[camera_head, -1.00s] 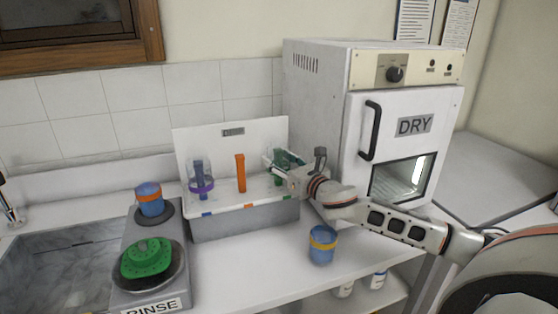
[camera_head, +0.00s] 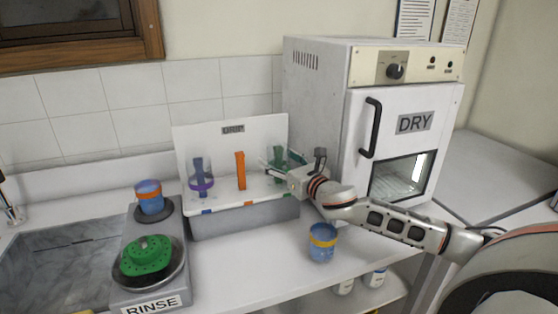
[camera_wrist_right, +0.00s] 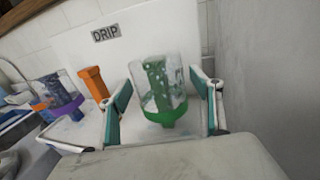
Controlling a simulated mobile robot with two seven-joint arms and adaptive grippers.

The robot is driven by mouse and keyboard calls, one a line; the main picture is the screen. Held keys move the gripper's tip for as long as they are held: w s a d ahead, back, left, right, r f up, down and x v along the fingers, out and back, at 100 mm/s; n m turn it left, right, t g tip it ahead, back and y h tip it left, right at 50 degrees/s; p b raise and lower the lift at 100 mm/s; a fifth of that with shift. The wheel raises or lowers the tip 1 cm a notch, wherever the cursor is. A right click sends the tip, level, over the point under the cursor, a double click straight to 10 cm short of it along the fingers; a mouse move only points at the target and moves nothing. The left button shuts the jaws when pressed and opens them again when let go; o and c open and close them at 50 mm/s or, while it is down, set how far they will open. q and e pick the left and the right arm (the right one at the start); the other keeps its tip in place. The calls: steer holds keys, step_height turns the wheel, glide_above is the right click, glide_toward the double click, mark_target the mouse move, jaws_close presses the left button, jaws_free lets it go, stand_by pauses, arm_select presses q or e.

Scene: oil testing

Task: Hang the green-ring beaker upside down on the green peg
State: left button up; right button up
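The green-ring beaker (camera_wrist_right: 160,85) is clear glass and hangs upside down around the green peg (camera_wrist_right: 157,78), its green ring at the lower end. In the head view the beaker (camera_head: 291,161) is partly hidden by my right gripper (camera_head: 267,168). In the right wrist view, my right gripper's fingers (camera_wrist_right: 162,102) are open on both sides of the beaker, with a gap at the left finger; contact at the right finger is hard to judge. My left gripper is not in view.
The drip rack (camera_head: 183,143) also has an orange peg (camera_head: 240,170) and a purple-ring beaker (camera_head: 201,181) on its peg. A yellow-ring beaker (camera_head: 322,243) stands on the counter. The dryer (camera_head: 320,110) is close behind my right arm.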

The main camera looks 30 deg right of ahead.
steer(key=s, duration=1.2)
steer(key=shift+d, duration=0.1)
stand_by(0.4)
